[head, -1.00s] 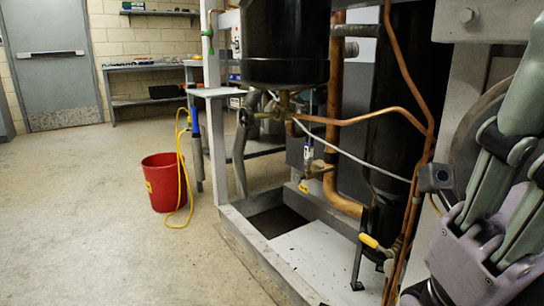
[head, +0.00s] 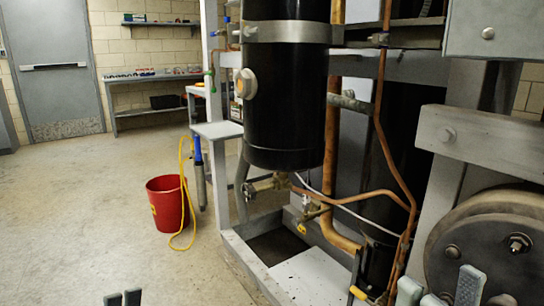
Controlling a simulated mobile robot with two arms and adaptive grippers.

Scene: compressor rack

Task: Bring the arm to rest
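My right gripper (head: 440,287) shows only as two light grey fingertips at the bottom edge of the head view, right of the middle. They stand well apart, with nothing seen between them. They are in front of the rack's lower part and the grey pulley wheel. My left gripper (head: 123,298) shows only as two small dark tips at the bottom edge, left of the middle, over the floor. The tips are close together with a narrow gap. The rest of both grippers and arms is out of view.
A black tank (head: 285,95) hangs in the rack, with copper pipes (head: 382,120) beside it. The pulley wheel (head: 490,245) is at the right. A red bucket (head: 164,205) with a yellow hose stands on the floor. The floor (head: 70,210) at the left is clear.

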